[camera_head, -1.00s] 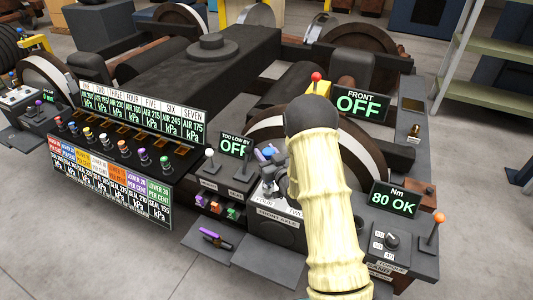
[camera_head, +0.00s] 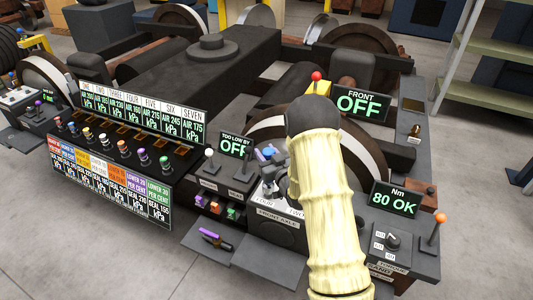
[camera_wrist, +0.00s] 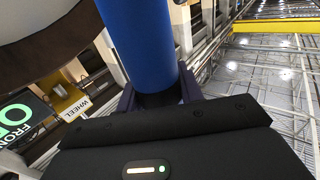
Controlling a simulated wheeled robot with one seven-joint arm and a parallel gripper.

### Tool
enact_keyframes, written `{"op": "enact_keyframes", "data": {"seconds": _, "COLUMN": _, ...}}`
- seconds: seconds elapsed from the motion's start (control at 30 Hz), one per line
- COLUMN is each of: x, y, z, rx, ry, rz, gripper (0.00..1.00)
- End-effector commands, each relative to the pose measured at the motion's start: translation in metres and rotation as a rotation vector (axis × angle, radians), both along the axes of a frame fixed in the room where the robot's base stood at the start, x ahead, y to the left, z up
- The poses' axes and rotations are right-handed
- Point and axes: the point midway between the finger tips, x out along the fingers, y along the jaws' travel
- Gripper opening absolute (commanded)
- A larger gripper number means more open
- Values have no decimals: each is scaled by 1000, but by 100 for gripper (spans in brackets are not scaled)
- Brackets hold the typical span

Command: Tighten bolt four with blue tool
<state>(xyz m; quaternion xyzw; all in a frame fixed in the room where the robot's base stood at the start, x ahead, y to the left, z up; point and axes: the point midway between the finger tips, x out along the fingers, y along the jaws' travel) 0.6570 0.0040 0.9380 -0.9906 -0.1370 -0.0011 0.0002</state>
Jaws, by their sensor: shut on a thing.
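My gripper (camera_head: 272,176) is at the front axle station, beside the wheel. In the wrist view a thick blue cylinder, the blue tool (camera_wrist: 140,40), stands between my gripper's fingers (camera_wrist: 158,98), which are shut on it. In the head view the blue top of the tool (camera_head: 266,153) shows above the gripper. The panel labelled FRONT AXLE (camera_head: 278,215) is just below the gripper, with FOUR and TWO readable on it. The bolt heads and the tool's lower end are hidden. A display (camera_head: 395,199) reads "Nm 80 OK".
A knob (camera_head: 393,242) and an orange-topped lever (camera_head: 438,230) stand at the right. A FRONT OFF display (camera_head: 361,104) and a TOO LOW BY OFF display (camera_head: 234,147) flank the wheel. A purple-handled tool (camera_head: 216,240) lies on a low tray at the front.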

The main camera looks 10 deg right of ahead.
Motion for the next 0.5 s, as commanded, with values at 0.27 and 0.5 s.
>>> {"op": "enact_keyframes", "data": {"seconds": 0.27, "x": 0, "y": 0, "z": -1, "rx": 0, "ry": -3, "rz": 0, "gripper": 9}}
{"op": "enact_keyframes", "data": {"seconds": 0.5, "x": 0, "y": 0, "z": -3, "rx": 0, "ry": -3, "rz": 0, "gripper": 9}}
